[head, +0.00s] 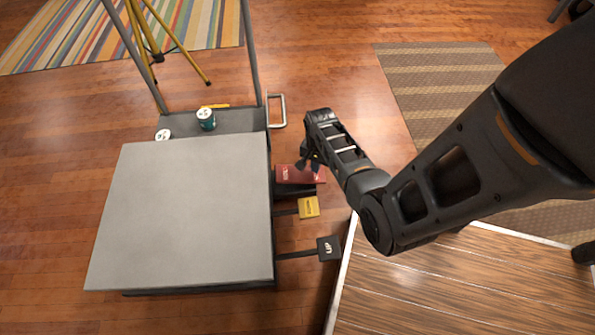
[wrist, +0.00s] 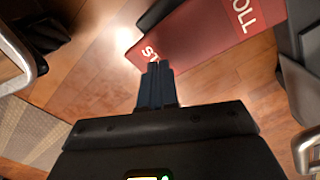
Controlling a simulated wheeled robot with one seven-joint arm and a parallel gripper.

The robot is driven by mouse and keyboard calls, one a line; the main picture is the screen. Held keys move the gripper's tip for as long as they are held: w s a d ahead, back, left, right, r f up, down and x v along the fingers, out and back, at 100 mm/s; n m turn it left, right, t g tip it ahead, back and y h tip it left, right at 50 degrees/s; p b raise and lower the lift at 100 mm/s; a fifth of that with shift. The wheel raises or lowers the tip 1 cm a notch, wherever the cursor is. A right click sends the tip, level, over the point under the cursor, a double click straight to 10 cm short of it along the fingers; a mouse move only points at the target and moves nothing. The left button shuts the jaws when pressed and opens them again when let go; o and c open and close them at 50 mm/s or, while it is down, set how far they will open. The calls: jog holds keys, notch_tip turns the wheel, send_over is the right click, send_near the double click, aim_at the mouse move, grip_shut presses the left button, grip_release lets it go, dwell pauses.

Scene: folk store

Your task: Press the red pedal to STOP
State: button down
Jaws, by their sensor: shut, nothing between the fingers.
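The red pedal (head: 299,176) sticks out from the right side of a grey lift table, low over the floor. In the wrist view the red pedal (wrist: 200,38) fills the top, with white letters "ST" and "OLL" partly visible. My gripper (head: 310,163) is over the red pedal in the head view and hides part of it. In the wrist view my gripper (wrist: 157,66) has its fingers together and empty, with the tips at the pedal's near edge by the "ST" letters. I cannot tell whether they touch it.
A yellow pedal (head: 309,207) and a black "UP" pedal (head: 328,249) sit nearer along the same side. The table's grey top (head: 190,210) is bare. Two cans, one teal (head: 206,119), stand behind it. A wooden platform (head: 450,285) lies to the right.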

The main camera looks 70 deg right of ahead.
notch_tip(320, 180, up, 8)
jog(key=p, duration=0.7)
jog(key=shift+a, duration=0.1)
dwell(0.3)
